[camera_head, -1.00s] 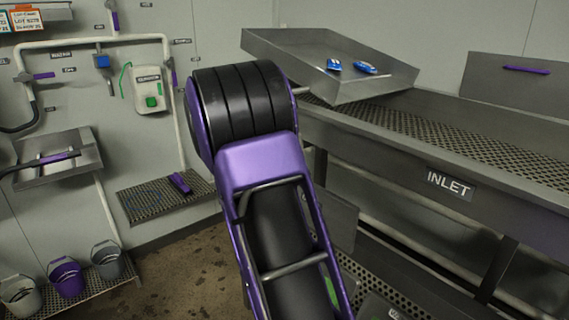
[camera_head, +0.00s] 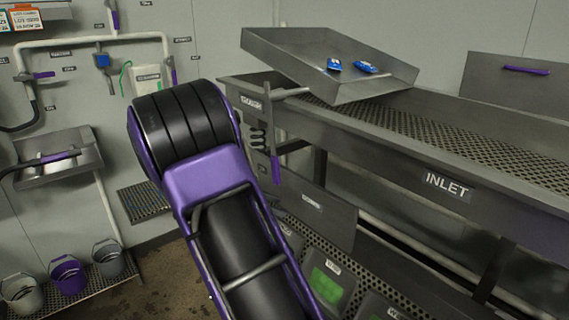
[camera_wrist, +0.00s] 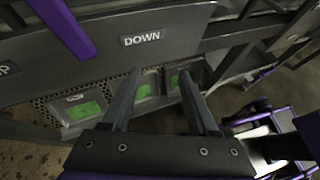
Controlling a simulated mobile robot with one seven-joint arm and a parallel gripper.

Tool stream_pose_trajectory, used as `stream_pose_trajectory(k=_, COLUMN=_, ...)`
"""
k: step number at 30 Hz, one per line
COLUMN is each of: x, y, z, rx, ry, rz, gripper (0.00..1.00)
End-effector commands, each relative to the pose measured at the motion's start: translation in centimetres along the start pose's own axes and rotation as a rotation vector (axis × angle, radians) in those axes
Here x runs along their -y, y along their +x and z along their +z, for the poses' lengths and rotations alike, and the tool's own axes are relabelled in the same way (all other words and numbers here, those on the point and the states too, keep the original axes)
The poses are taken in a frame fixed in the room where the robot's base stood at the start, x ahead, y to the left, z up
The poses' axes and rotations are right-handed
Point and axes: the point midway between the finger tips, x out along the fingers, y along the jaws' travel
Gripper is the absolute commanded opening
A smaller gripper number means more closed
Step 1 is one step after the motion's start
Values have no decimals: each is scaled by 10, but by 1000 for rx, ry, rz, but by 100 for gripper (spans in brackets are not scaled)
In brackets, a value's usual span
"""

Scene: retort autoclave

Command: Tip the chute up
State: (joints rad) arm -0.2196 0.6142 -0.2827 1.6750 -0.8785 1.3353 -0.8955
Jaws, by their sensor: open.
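The grey metal chute (camera_head: 290,55) sits at the far end of the inlet table in the head view, slanted, with two blue items (camera_head: 350,67) in it. A lever with a hanging purple handle (camera_head: 275,169) is at the table's near left corner. A purple handle also shows at the upper left of the wrist view (camera_wrist: 66,27), beside a plate marked DOWN (camera_wrist: 142,40). My gripper (camera_wrist: 160,82) is open and empty, with the handle apart from its fingers. In the head view my gripper is hidden.
The inlet table (camera_head: 448,190) fills the right side, with a perforated top. Panels with green screens (camera_head: 327,287) sit below it. Buckets (camera_head: 67,276) and a sink (camera_head: 60,160) stand at the left wall.

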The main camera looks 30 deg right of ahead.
Motion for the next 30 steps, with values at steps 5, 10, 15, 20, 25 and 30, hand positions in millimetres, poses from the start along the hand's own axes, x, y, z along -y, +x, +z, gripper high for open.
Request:
stream_pose_trajectory(k=5, x=-4, y=-9, z=0, rx=64, ry=-37, rz=39, gripper=60)
stream_pose_trajectory(k=10, x=-9, y=-18, z=0, rx=124, ry=-68, rz=77, gripper=60)
stream_pose_trajectory(k=15, x=-14, y=-28, z=0, rx=184, ry=-98, rz=115, gripper=60)
stream_pose_trajectory(k=20, x=-19, y=-39, z=0, rx=241, ry=-125, rz=154, gripper=60)
stream_pose_trajectory(k=25, x=-24, y=-51, z=0, rx=300, ry=-151, rz=195, gripper=60)
stream_pose_trajectory(k=30, x=-28, y=-64, z=-1, rx=362, ry=-178, rz=239, gripper=60)
